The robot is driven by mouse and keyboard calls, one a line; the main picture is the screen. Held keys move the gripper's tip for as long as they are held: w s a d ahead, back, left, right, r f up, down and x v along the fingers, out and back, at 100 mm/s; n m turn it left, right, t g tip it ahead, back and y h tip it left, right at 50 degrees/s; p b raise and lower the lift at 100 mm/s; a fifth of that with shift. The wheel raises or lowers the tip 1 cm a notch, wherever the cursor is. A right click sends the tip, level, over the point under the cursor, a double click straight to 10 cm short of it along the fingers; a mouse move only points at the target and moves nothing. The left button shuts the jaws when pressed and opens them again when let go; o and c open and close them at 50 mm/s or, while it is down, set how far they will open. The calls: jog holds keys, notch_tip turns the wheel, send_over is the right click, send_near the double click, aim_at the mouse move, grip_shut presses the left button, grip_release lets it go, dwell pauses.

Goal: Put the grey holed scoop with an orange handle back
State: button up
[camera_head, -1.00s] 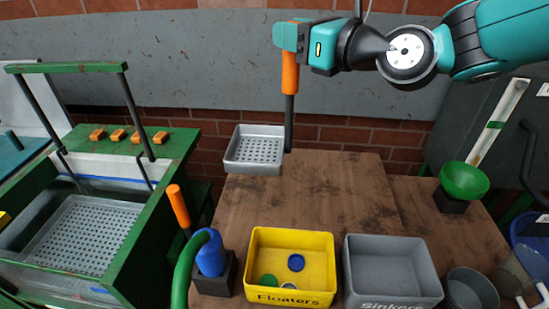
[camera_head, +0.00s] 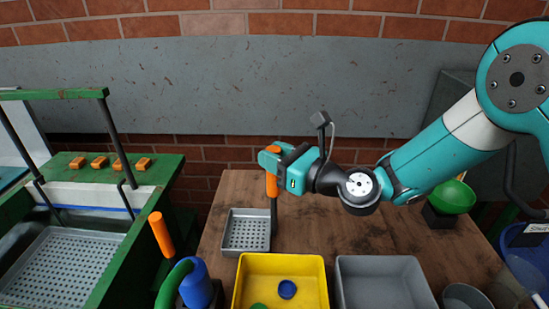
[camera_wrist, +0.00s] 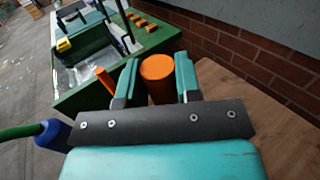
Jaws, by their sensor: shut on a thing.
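The grey holed scoop (camera_head: 247,231) hangs level from its upright orange handle (camera_head: 272,186) in the head view. My gripper (camera_head: 271,156) is shut on the top of that handle. In the wrist view the round orange handle end (camera_wrist: 157,68) sits between the two teal fingers (camera_wrist: 158,84). The scoop's pan is over the wooden table, behind the yellow bin; I cannot tell whether it touches the tabletop. The pan is hidden in the wrist view.
A yellow bin (camera_head: 240,287) with blue and green discs and a grey bin (camera_head: 388,268) stand in front. A green tank (camera_head: 150,183) is left, with another orange handle (camera_head: 161,235) and a blue nozzle (camera_head: 196,285) nearby. The table's middle is clear.

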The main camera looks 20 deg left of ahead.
jog(key=shift+f, duration=0.2)
jog(key=o, duration=0.5)
jog(key=shift+f, duration=0.1)
jog(key=o, duration=0.4)
